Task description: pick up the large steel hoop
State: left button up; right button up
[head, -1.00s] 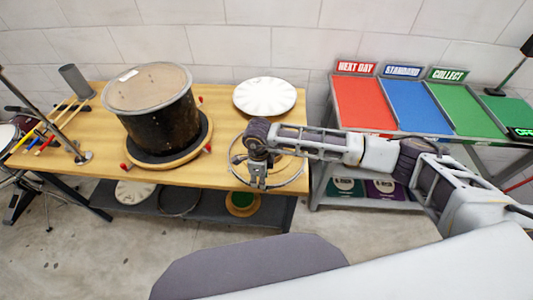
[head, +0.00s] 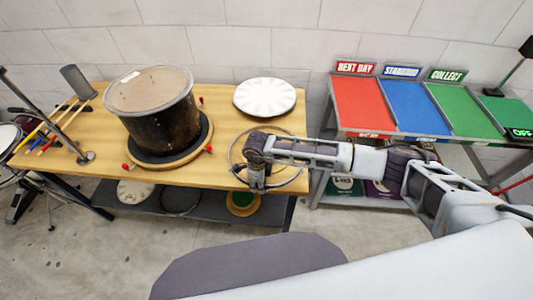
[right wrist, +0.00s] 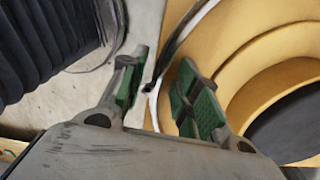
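The large steel hoop (head: 231,152) is a thin ring lying at the right front of the wooden bench, near its front edge. My right gripper (head: 257,184) points down at the front part of the hoop's rim. In the right wrist view my right gripper (right wrist: 162,95) is open, its green-padded fingers apart. A thin rim of the hoop (right wrist: 178,45) runs into the gap between them. I cannot tell whether either pad touches it. My wrist and fingers hide part of the hoop in the head view. My left gripper is not in view.
A dark drum shell (head: 160,122) stands on a round base on the bench (head: 222,178). A white drumhead (head: 265,97) lies behind the hoop. Sticks (head: 62,118) lie at the left. A rack with red, blue and green trays (head: 408,108) stands at the right.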

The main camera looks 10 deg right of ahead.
dwell(0.3)
grip_shut()
jog(key=shift+r, duration=0.2)
notch_tip(320, 180, up, 10)
jog(key=b, duration=0.1)
jog(key=shift+f+b, duration=0.15)
jog(key=shift+b, duration=0.2)
dwell(0.5)
